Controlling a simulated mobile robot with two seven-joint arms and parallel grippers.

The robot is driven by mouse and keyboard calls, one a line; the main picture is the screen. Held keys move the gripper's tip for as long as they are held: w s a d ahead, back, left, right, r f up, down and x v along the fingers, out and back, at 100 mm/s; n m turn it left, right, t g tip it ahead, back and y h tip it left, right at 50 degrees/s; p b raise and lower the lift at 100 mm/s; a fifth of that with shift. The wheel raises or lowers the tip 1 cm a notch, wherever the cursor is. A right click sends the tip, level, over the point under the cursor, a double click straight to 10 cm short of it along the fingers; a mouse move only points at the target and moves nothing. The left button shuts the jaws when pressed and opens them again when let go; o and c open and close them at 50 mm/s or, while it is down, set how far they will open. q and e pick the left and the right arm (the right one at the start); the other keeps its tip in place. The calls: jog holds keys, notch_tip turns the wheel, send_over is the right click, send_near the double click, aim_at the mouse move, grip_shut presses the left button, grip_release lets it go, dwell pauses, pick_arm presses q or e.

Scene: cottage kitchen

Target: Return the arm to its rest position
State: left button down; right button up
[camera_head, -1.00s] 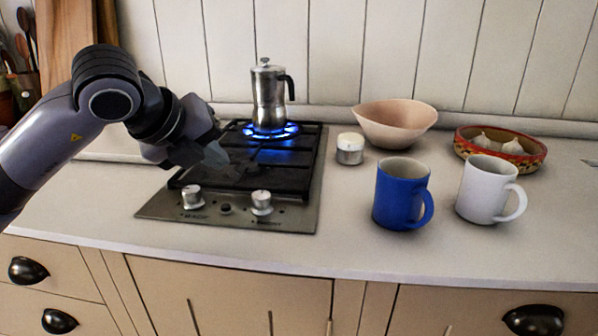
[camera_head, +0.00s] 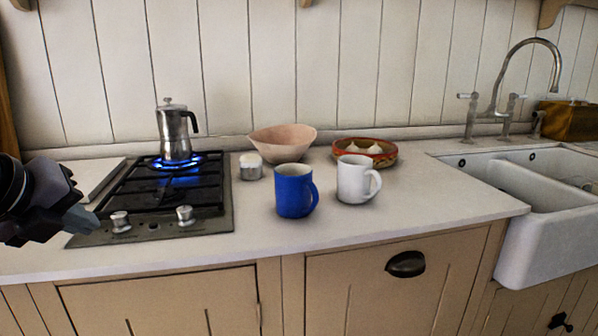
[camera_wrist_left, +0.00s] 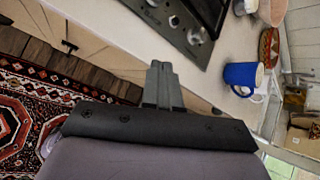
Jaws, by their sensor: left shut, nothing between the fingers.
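My left gripper (camera_head: 82,218) shows at the left edge of the head view, in front of the hob's left front corner. It is shut and empty, and most of the arm behind it is out of the picture. In the left wrist view its closed fingers (camera_wrist_left: 160,75) point toward the counter edge and the hob. My right gripper is in neither view.
A moka pot (camera_head: 174,130) stands over a lit blue flame on the hob (camera_head: 215,222). A blue mug (camera_head: 293,192), a white mug (camera_head: 352,181), a pink bowl (camera_head: 283,143) and a red-rimmed bowl (camera_head: 387,158) stand right of it. A sink (camera_head: 540,250) is at the right.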

pick_arm(q)
jog(key=s+d+f+m+g+h, duration=0.1)
jog(key=s+d+f+g+h, duration=0.25)
jog(key=d+h, duration=0.65)
jog(key=s+d+f+m+g+h, duration=0.15)
jog(key=s+d+f+h, duration=0.25)
jog(key=d+h, duration=0.65)
jog(key=w+a+f+n+t+y, duration=0.2)
jog(key=a+f+n+t+y, duration=0.1)
jog(key=f+n+t+y, duration=0.65)
jog(key=w+a+f+n+t+y, duration=0.2)
jog(key=a+f+n+t+y, duration=0.3)
jog(key=n, duration=0.8)
jog(key=s+a+f+n+g+y, duration=0.1)
jog(key=s+f+n+g+y, duration=0.2)
jog(key=s+f, duration=0.6)
jog(key=s+f+n+g+y, duration=0.1)
jog(key=s+f+n+g, duration=0.35)
jog(key=f, duration=0.75)
notch_tip(320, 180, up, 12)
jog(key=a+m+p, duration=0.1)
jog(key=m+p, duration=0.1)
jog(key=p, duration=1.2)
jog(key=shift+s+a+g+y, duration=0.3)
jog(key=shift+a+g, duration=0.1)
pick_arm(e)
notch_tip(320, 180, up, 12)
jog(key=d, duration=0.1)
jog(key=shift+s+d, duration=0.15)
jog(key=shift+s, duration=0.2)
